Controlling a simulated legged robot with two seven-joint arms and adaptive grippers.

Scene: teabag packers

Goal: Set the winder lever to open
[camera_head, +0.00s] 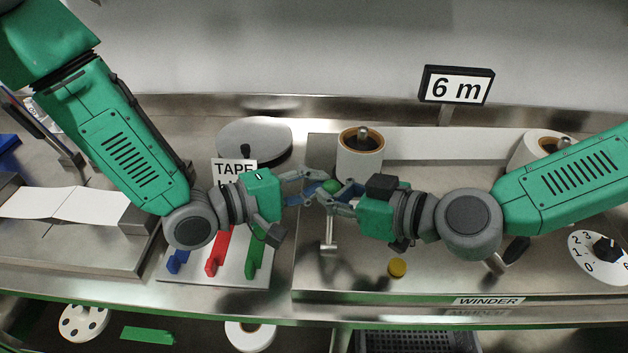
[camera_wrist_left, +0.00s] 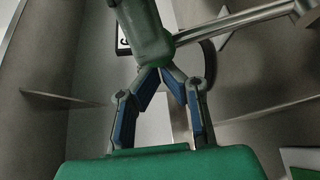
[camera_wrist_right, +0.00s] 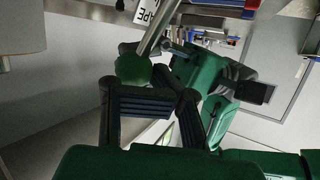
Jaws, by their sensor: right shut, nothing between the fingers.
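A green knob (camera_head: 332,187) on a metal rod, likely the winder lever, sits between my two grippers at the left end of the winder (camera_head: 490,301). In the left wrist view the knob (camera_wrist_left: 146,35) is large, just beyond the fingertips, with the rod running right. In the right wrist view the knob (camera_wrist_right: 133,69) is close by the fingers. My left gripper (camera_head: 312,183) reaches it from the left; its fingertips converge near the knob, and I cannot tell if they grip it. My right gripper (camera_head: 328,200) is shut and empty beside the knob. The fingers partly hide the lever.
A paper roll (camera_head: 360,157) stands behind the grippers, with a 6 m sign (camera_head: 457,88) farther back. A yellow button (camera_head: 397,267) and a numbered dial (camera_head: 598,257) are on the winder. Red, blue and green tape pieces (camera_head: 218,252) lie below my left gripper.

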